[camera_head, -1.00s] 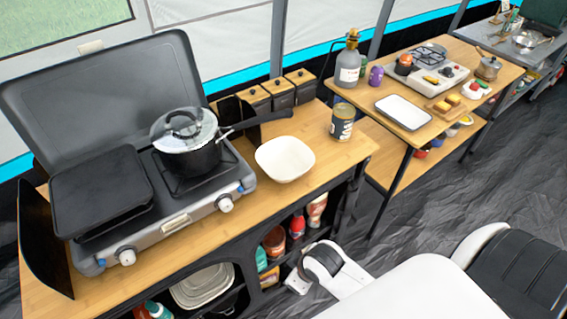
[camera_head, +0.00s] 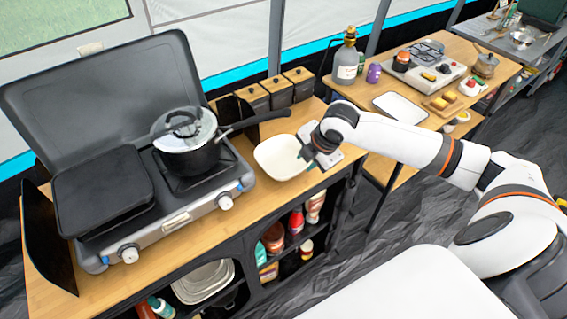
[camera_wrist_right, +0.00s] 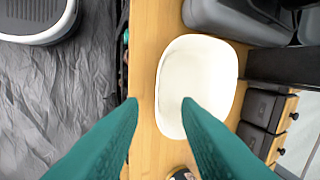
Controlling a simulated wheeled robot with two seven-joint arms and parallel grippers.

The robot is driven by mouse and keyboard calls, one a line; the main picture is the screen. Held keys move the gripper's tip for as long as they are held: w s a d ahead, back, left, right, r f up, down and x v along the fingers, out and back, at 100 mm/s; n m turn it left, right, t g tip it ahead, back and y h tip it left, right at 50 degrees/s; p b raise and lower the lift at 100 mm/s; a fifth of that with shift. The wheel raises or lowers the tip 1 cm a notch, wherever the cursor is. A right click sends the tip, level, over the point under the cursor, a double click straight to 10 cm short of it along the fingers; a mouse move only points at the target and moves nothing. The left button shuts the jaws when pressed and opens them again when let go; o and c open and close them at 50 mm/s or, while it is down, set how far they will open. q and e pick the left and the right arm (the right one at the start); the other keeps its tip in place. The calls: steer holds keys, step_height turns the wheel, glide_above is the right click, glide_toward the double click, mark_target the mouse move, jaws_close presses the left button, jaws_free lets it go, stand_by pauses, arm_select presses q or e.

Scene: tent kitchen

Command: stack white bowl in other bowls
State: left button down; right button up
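The white bowl (camera_head: 278,158), squarish and empty, stands upright on the wooden counter to the right of the stove. It also shows in the right wrist view (camera_wrist_right: 208,70). My right gripper (camera_head: 308,160) is at the bowl's right side. In the wrist view its two teal fingers (camera_wrist_right: 160,105) are apart with nothing between them but the view of the bowl's rim; one tip overlaps the bowl's inside, the other the counter edge. I cannot tell if they touch it. Other pale bowls (camera_head: 204,282) sit stacked on the shelf below the counter. My left gripper is out of view.
A stove (camera_head: 165,215) with a lidded pot (camera_head: 187,150) stands left of the bowl; the pot's handle reaches behind it. Dark canisters (camera_head: 277,94) line the counter's back. Bottles (camera_head: 295,221) stand on the lower shelf. A second table (camera_head: 362,95) is at the right.

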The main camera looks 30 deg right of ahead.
mark_target(299, 172)
steer(key=p+x, duration=0.1)
steer(key=x, duration=0.3)
steer(key=p+x, duration=0.1)
steer(key=x, duration=0.3)
steer(key=shift+d+f, duration=0.25)
steer(key=shift+f, duration=0.1)
steer(key=shift+w+f, duration=0.15)
steer(key=shift+f, duration=0.3)
jaws_close()
